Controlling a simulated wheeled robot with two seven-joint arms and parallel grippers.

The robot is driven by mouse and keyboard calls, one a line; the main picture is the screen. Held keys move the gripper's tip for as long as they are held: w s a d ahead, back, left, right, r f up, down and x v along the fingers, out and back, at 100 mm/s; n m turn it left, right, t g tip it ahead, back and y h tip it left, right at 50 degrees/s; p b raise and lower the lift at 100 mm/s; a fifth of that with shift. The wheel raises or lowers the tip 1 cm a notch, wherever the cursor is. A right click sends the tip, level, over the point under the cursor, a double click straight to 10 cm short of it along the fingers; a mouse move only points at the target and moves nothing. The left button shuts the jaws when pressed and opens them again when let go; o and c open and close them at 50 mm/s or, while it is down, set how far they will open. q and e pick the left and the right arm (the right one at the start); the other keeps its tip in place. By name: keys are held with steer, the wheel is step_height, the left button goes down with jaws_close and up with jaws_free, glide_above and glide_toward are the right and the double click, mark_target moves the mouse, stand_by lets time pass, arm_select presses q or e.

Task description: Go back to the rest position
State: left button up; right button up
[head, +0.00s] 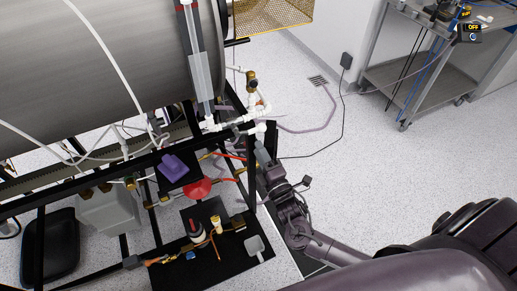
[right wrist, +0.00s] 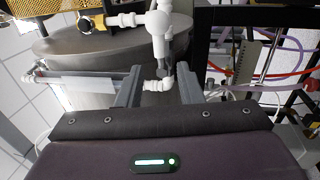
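My right gripper (head: 263,153) is beside the black frame of the burner rig, near white pipe fittings (head: 238,122). In the right wrist view its two fingers (right wrist: 161,88) stand apart. White piping (right wrist: 158,45) shows between and beyond them, and I see nothing held. I cannot tell whether the fingers touch the piping. My left gripper is not in view.
The large grey cylinder (head: 105,60) sits on the black frame (head: 255,180) at left. Tools lie on the black lower shelf (head: 215,268). A metal cart (head: 420,75) stands at back right. Open floor (head: 370,165) lies right of the frame, crossed by a dark cable.

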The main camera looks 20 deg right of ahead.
stand_by(0.3)
steer(key=s+d+f+m+g+h, duration=0.1)
steer(key=s+d+f+m+g, duration=0.2)
steer(key=f, duration=0.7)
steer(key=s+f+m+g, duration=0.25)
steer(key=s+f, duration=0.25)
steer(key=f, duration=0.4)
steer(key=s+d+f+m+g+h, duration=0.1)
steer(key=s+d+f+m+g, duration=0.2)
steer(key=f, duration=0.7)
steer(key=s+a+f+m+g, duration=0.1)
steer(key=s+f, duration=0.4)
steer(key=s, duration=0.5)
steer(key=s+a+f+m+g, duration=0.2)
steer(key=s+f+m+g, duration=0.2)
steer(key=s, duration=0.6)
steer(key=s+a+f+m+g+y, duration=0.1)
steer(key=s+f+g, duration=0.4)
steer(key=s, duration=0.6)
steer(key=shift+a+f+m+g, duration=0.15)
steer(key=shift+f+m+g, duration=0.2)
steer(key=shift+f+m, duration=0.5)
